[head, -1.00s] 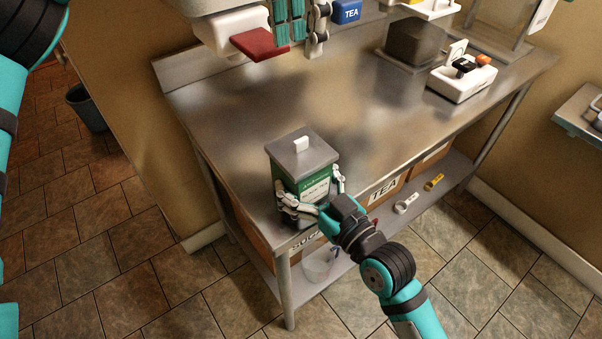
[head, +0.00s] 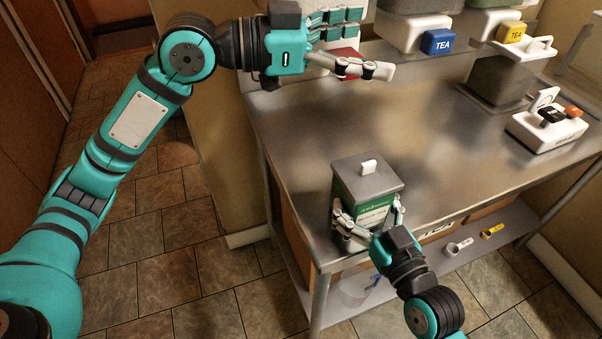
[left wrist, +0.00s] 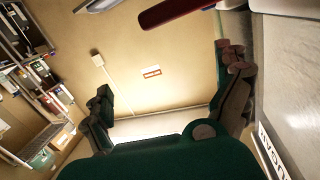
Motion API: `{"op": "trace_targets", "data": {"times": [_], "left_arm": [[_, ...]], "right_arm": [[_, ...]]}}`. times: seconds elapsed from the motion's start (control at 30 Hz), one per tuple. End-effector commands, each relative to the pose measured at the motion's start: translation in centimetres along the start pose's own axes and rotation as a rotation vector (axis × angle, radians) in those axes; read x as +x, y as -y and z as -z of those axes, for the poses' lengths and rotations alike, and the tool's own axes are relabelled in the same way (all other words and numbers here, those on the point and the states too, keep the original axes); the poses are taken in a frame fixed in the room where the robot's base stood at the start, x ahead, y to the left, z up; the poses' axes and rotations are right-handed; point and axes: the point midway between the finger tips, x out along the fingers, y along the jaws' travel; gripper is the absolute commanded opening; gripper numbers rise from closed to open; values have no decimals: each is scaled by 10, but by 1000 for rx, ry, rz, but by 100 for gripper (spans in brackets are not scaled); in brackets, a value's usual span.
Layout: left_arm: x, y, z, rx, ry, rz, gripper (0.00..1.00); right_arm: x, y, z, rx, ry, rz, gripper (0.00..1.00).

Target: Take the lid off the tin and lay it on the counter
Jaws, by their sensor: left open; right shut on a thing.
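The green tin (head: 364,196) stands upright on the steel counter (head: 290,150) near its front left corner. Its grey lid (head: 366,178) with a pale knob (head: 369,166) sits on top of it. My right gripper (head: 368,218) is shut on the tin's body, with a finger on either side below the lid. My left gripper (head: 352,52) is open and empty, above the back left of the counter and apart from the tin. In the left wrist view its open fingers (left wrist: 172,90) show nothing between them.
Dispensers with a blue TEA tag (head: 438,42) and a yellow tag (head: 511,33) hang at the back. A dark box (head: 497,80) and a white device (head: 546,130) stand at the right. A red piece (head: 343,62) is behind my left gripper. The counter's middle is clear.

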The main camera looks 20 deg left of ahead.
Motion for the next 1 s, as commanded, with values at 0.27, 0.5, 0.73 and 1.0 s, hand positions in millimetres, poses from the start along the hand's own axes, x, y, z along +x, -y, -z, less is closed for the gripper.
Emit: {"op": "trace_targets", "data": {"times": [0.27,0.5,0.73,1.0], "left_arm": [[-72,1,-52,40,-82,223,100],[-76,-50,-137,-69,45,203,100],[-80,-77,-165,-114,90,186,100],[-62,-75,-168,-121,87,188,100]], "right_arm": [[0,0,-1,0,3,1,29],[0,0,-1,-1,3,0,29],[0,0,-1,0,2,0,29],[0,0,-1,-1,2,0,29]]}}
